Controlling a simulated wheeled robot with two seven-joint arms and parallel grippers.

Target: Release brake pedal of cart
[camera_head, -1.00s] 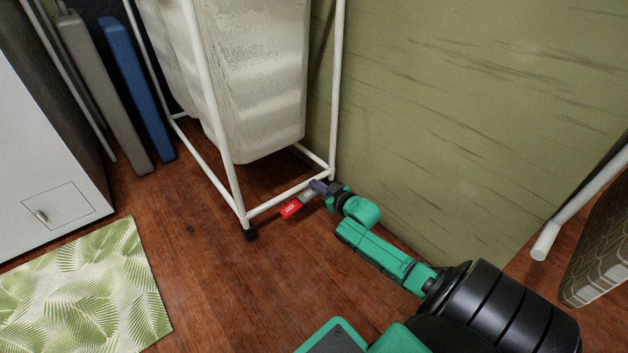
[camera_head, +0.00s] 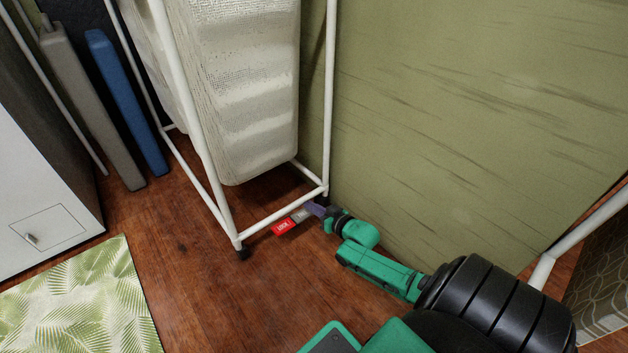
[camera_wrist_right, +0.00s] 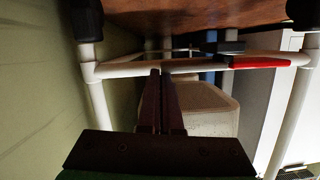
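The cart is a white tube frame (camera_head: 283,213) with a pale woven bag hanging in it. Its brake pedal (camera_head: 283,227) has a red end marked LOCK and a grey part, low at the near bottom bar. The red part also shows in the right wrist view (camera_wrist_right: 260,63), where the picture is upside down. My right gripper (camera_head: 315,209) is low by the bottom bar, just right of the pedal's grey part. In the right wrist view its fingers (camera_wrist_right: 160,73) are together with nothing between them, apart from the red part. My left gripper is not in view.
A green wall (camera_head: 450,130) stands close along the right of the cart. A white cabinet (camera_head: 45,195) and a leaf-pattern rug (camera_head: 85,305) are at left. Grey and blue padded panels (camera_head: 125,100) stand behind. Wood floor in front of the cart is clear.

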